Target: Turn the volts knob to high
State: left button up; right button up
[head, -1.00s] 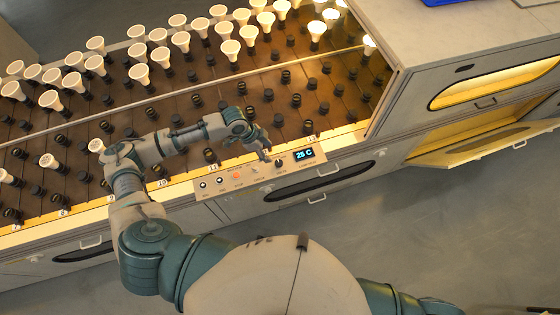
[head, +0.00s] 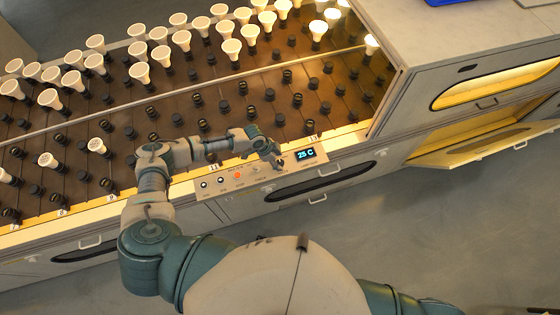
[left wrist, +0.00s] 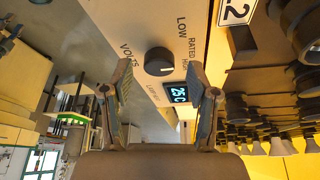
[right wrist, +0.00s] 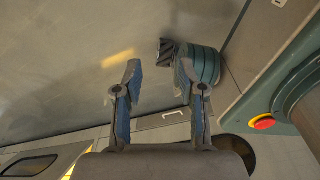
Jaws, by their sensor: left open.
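The volts knob (left wrist: 159,61) is round and dark, on the pale control panel (left wrist: 207,38). The left wrist view shows the printed words VOLTS, LOW, RATED and HIGH around it. My left gripper (left wrist: 159,70) is open, with one finger on each side of the knob in that view; I see no clear contact. I cannot make out the knob's pointer. In the head view my left gripper (head: 276,160) is over the panel and largely hides the knob. My right gripper (right wrist: 159,70) is open and empty in the right wrist view, facing the floor and cabinet fronts.
A blue-lit display (head: 305,154) reading 25 C sits right of the knob. Small switches and an orange lamp (head: 237,175) are to its left. The rack (head: 120,110) of sockets and lit bulbs lies behind the panel. An open cabinet door (head: 480,150) stands at right.

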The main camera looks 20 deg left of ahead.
pick_arm(q)
jog(key=shift+w+f, duration=0.1)
jog(key=shift+f, duration=0.6)
jog(key=shift+d, duration=0.4)
jog(key=c, duration=0.3)
jog(key=shift+d+r, duration=0.1)
jog(key=shift+d, duration=0.05)
grip_shut()
jog(key=shift+a+f+b, duration=0.2)
jog(key=shift+a+b, duration=0.15)
jog(key=shift+f+m+g+b, duration=0.1)
jog(key=shift+m+g+b, duration=0.4)
jog(key=shift+m+b, duration=0.8)
jog(key=m+g+b, duration=0.1)
jog(key=m+b, duration=0.2)
jog(key=m, duration=0.1)
jog(key=shift+w+a+m+g+b, duration=0.1)
jog(key=shift+m+g+b, duration=0.2)
jog(key=shift+g+b, duration=0.1)
jog(key=shift+r+m, duration=0.2)
jog(key=shift+m, duration=0.3)
pick_arm(e)
jog(key=w+a+r, duration=0.1)
jog(key=w+a, duration=0.1)
jog(key=w, duration=1)
jog(key=shift+a+r+t, duration=0.2)
jog(key=shift+r+t, duration=0.05)
jog(key=shift+t, duration=0.05)
